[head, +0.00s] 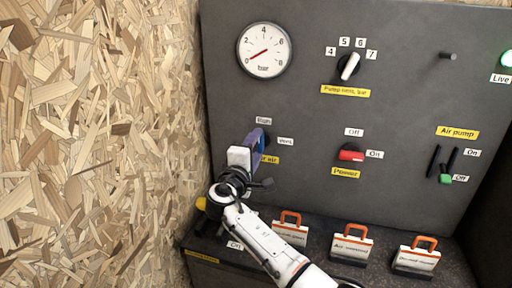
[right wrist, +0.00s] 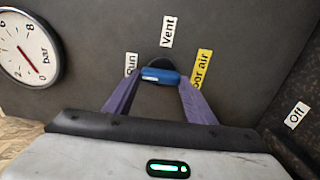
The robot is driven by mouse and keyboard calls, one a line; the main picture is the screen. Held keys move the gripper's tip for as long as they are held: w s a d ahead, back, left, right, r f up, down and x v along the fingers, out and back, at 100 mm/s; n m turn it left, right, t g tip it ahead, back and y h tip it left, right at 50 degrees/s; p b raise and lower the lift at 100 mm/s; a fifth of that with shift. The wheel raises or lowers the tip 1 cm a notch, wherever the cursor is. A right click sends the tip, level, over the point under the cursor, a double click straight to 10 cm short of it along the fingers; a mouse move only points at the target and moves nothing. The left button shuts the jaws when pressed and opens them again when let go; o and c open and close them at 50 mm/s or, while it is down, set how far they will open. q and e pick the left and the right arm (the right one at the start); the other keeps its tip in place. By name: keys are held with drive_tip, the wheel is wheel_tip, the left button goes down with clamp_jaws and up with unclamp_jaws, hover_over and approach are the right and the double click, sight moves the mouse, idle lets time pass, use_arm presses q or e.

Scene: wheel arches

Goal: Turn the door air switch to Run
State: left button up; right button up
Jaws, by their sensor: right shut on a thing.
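The door air switch has a blue handle, seen in the right wrist view (right wrist: 160,75) in front of a dark round base. Its long side lies across that picture, in line with the Run label (right wrist: 131,64) on its left; I cannot tell which end is the pointer. The Vent label (right wrist: 169,32) is above it and the yellow door air label (right wrist: 201,70) to its right. My right gripper (right wrist: 160,82) is shut on the handle, a purple finger on each side. In the head view the right gripper (head: 264,140) hides most of the switch. My left gripper is not in view.
A gauge (head: 264,50) and a white pump selector (head: 349,66) are above. The red power switch (head: 350,154) and green-tipped air pump lever (head: 445,179) are to the right. Orange-handled tags (head: 352,246) stand on the ledge below. A chipboard wall (head: 90,140) is close on the left.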

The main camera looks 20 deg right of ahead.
drive_tip(key=o, duration=1)
drive_tip(key=shift+o, duration=0.2)
drive_tip(key=shift+s, duration=0.1)
drive_tip(key=b+v, duration=0.1)
drive_tip(key=v, duration=0.9)
drive_tip(key=shift+s+a+f, duration=0.1)
